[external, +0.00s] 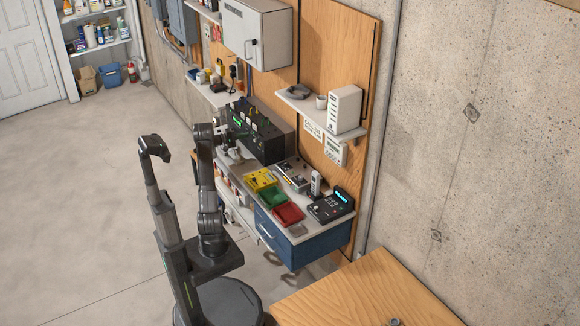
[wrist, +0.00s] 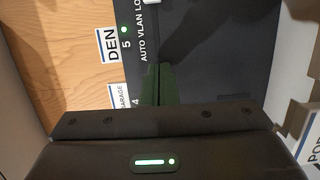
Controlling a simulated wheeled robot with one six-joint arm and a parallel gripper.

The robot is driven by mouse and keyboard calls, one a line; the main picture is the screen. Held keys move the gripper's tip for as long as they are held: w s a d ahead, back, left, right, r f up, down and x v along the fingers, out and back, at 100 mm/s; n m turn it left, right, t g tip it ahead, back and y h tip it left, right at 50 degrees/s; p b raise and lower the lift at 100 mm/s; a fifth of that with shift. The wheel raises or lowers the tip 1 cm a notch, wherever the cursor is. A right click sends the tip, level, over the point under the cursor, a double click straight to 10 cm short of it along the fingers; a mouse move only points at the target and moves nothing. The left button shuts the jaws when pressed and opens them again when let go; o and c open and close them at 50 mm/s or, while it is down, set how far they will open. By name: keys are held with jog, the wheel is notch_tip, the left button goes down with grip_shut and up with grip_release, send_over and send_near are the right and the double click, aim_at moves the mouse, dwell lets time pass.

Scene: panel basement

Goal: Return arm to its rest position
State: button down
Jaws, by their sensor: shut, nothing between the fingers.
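My arm rises from my base beside the bench, with its upper end bent toward the black panel box (external: 262,135) with green lights and coloured connectors. My gripper (external: 229,151) is close to the box's left part, small and partly lost against dark parts in the external view. In the wrist view the gripper fingers (wrist: 157,84) are together and empty, in front of the black panel face (wrist: 215,50). That face shows "AUTO VLAN", the numbers 4 and 5 and a green light. I cannot tell whether the fingertips touch it.
A bench holds yellow (external: 261,180), green (external: 273,197) and red (external: 288,214) trays, a handset (external: 315,184) and a black console (external: 331,205). A shelf (external: 318,115) and a white cabinet (external: 256,32) jut out above. A wooden table (external: 365,293) stands in front. Open floor (external: 90,200) lies left.

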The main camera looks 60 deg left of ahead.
jog(key=shift+d+f, duration=0.1)
jog(key=shift+s+d+f+b, duration=0.1)
jog(key=shift+d+b, duration=0.1)
jog(key=shift+b, duration=0.7)
jog(key=shift+s+b, duration=0.1)
jog(key=shift+b, duration=0.4)
jog(key=shift+s+d+b, duration=0.15)
jog(key=shift+s+b, duration=0.05)
jog(key=shift+b, duration=0.6)
